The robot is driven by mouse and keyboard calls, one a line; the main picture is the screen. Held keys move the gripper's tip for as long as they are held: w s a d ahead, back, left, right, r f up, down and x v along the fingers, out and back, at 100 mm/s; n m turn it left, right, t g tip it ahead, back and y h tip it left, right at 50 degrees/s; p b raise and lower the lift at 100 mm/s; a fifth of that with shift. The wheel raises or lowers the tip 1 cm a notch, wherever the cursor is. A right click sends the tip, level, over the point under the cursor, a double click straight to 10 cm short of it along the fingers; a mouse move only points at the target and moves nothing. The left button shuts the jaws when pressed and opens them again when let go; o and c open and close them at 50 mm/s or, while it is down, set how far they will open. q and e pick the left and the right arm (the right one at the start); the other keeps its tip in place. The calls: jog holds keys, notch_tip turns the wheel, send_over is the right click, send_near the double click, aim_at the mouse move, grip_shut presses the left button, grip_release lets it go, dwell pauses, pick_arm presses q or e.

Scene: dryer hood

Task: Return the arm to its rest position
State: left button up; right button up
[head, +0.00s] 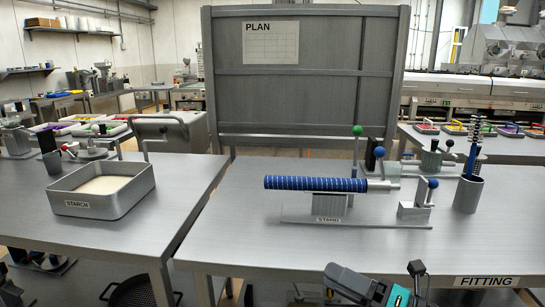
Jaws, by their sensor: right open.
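My right gripper (372,287) shows at the bottom edge of the head view, right of centre. It is open and I see nothing between its fingers. It is in front of the near edge of the fitting table (250,240), apart from the stand (330,205) and the blue ribbed roll (315,184) lying on it. Much of the right arm is cut off by the frame. My left gripper is not in view.
A starch tray (105,203) stands on the left table. A grey cup (467,194) holding a blue tool and a brush stands on the right table. A clamp with a blue knob (415,209) is beside the stand. The right table's front strip is clear.

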jog(key=s+d+f+m+h, duration=0.2)
jog(key=s+f+m+h, duration=0.5)
jog(key=f+m, duration=0.5)
jog(key=s+d+f+m+h, duration=0.3)
jog(key=s+f+m+h, duration=0.5)
jog(key=m, duration=1.3)
notch_tip(320, 180, down, 5)
jog(key=shift+s+d+r, duration=0.1)
jog(key=shift+s+d, duration=0.15)
jog(key=shift+s, duration=0.5)
